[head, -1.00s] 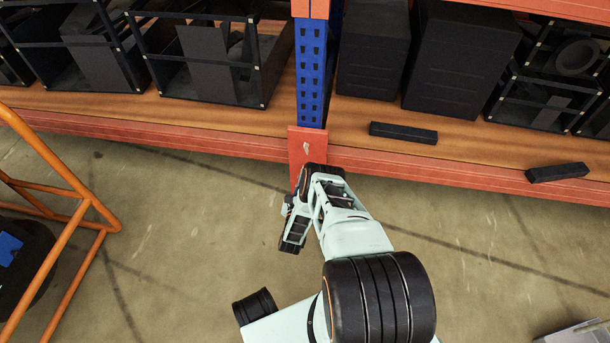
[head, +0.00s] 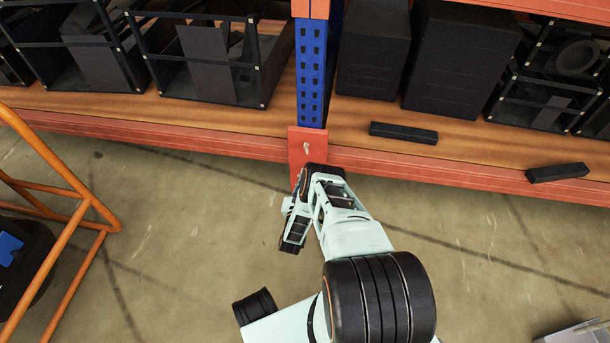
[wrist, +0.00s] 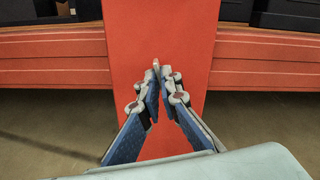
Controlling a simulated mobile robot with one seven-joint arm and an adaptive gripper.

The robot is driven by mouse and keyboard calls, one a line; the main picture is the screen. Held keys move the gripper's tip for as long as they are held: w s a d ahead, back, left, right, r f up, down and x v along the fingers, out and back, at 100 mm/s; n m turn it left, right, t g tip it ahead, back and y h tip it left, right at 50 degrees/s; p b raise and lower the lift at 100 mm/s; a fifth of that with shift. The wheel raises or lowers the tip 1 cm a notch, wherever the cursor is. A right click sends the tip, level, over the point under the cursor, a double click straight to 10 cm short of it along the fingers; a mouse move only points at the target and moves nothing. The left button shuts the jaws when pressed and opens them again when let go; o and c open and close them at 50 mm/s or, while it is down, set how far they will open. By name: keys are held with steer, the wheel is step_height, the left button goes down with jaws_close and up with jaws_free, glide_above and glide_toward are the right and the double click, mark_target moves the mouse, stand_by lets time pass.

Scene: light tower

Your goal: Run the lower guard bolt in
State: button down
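The red guard plate (head: 297,137) stands at the foot of the blue rack post and fills the middle of the wrist view (wrist: 185,30). A small grey bolt (wrist: 156,63) shows at the fingertips against the plate. My gripper (wrist: 160,78) points at the plate, its two blue-padded fingers drawn close together at the tips with the bolt between them. They look shut on it; the contact itself is too small to see clearly. In the head view, my gripper (head: 312,170) covers the lower plate. A small pale piece (head: 307,147) shows above it; I cannot tell which bolt it is.
The orange shelf beam (head: 450,175) runs along both sides of the plate. Dark bars (head: 403,133) and black crates (head: 460,60) sit on the shelf. An orange tube frame (head: 75,190) stands at left. The floor between is clear.

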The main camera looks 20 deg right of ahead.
steer(key=shift+a, duration=0.15)
steer(key=c, duration=2.2)
jaws_free()
steer(key=shift+o, duration=0.2)
steer(key=shift+r, duration=5)
steer(key=shift+f, duration=0.1)
